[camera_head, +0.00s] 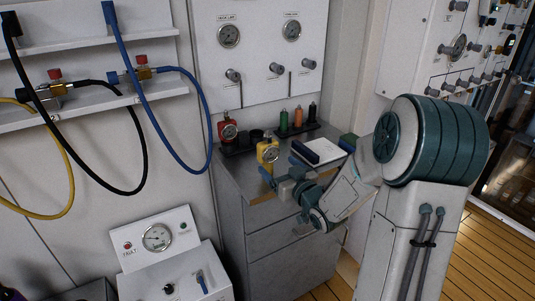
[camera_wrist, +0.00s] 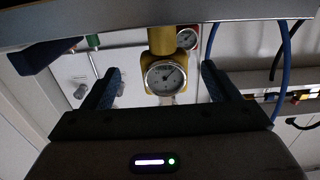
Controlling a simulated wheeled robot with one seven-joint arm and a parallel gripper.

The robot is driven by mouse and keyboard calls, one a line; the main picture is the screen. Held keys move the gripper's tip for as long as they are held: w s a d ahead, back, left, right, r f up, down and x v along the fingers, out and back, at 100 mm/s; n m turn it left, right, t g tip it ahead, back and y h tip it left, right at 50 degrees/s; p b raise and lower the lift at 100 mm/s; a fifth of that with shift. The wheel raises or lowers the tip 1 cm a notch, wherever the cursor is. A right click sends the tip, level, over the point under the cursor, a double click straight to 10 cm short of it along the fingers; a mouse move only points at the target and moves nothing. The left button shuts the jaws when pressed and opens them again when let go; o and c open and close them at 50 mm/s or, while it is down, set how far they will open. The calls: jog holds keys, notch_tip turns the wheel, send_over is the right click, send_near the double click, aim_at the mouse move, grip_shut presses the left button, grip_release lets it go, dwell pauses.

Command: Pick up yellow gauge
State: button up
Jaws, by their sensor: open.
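My gripper (camera_head: 279,178) is just in front of the gauge in the head view. In the wrist view my gripper (camera_wrist: 160,82) is open, with a gap on each side of the gauge. I cannot tell whether the fingertips reach past the dial.
A red gauge (camera_head: 228,131) stands behind and left of the yellow one. Green, orange and black bottles (camera_head: 298,119) stand in a rack at the back. A book-like item (camera_head: 319,151) lies to the right. A blue hose (camera_head: 205,105) hangs at the left.

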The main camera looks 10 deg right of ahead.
aim_at(270, 160)
jog(key=x, duration=0.6)
jog(key=shift+w+a+p, duration=0.15)
jog(key=shift+a+p, duration=0.15)
jog(key=shift+p, duration=0.1)
jog(key=c, duration=1.4)
jog(key=shift+o, duration=0.2)
jog(key=shift+r, duration=0.1)
